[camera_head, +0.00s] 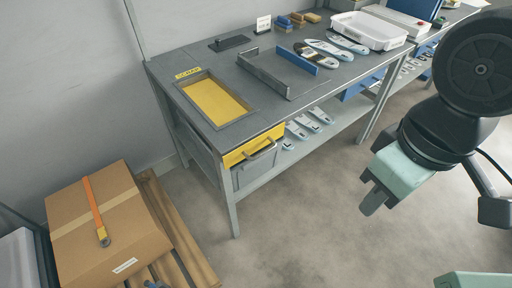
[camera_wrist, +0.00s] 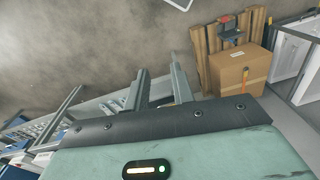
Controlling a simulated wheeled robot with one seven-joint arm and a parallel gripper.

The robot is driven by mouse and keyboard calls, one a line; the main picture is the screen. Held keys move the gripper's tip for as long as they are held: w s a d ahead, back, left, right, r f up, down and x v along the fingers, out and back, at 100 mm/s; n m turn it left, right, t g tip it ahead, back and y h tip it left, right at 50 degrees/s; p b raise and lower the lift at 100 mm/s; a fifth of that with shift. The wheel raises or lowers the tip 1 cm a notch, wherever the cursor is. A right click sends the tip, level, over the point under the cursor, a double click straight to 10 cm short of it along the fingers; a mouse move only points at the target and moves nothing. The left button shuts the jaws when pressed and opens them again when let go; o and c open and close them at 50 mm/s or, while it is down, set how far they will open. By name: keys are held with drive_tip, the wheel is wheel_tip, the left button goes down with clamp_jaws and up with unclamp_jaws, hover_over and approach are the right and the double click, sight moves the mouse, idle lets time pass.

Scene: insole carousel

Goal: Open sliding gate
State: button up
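No part is clearly marked as the sliding gate. The likeliest is the grey front panel with a bar handle (camera_head: 261,153) under a yellow strip (camera_head: 240,157) at the near end of the workbench, below the yellow-floored scrap opening (camera_head: 215,102). The panel looks shut. My gripper (camera_head: 366,191) hangs over the floor to the right of the bench, well apart from the handle. In the wrist view its two fingers (camera_wrist: 160,72) stand apart with nothing between them. I cannot make out the handle in the wrist view.
A cardboard box (camera_head: 105,220) with an orange strap stands on a pallet (camera_head: 180,230) at the left; the box also shows in the wrist view (camera_wrist: 238,78). Insoles (camera_head: 322,50) and a white tray (camera_head: 368,30) are on the bench. Floor between bench and gripper is clear.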

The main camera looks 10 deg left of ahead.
drive_tip(key=w+a+f+m+t+y+b, duration=0.2)
drive_tip(key=w+a+f+m, duration=0.1)
drive_tip(key=w+f, duration=0.4)
drive_tip(key=w+a+f+m+t+y+b, duration=0.2)
drive_tip(key=w+a+f+m+t, duration=0.1)
drive_tip(key=w+f, duration=0.45)
drive_tip(key=m+t+y+b, duration=0.4)
drive_tip(key=m+t+y, duration=0.2)
drive_tip(key=m, duration=0.5)
approach(266, 150)
drive_tip(key=x, duration=0.6)
drive_tip(key=b+x, duration=0.1)
drive_tip(key=x, duration=0.3)
drive_tip(key=shift+w+f, duration=0.1)
drive_tip(key=shift+f, duration=0.2)
clamp_jaws()
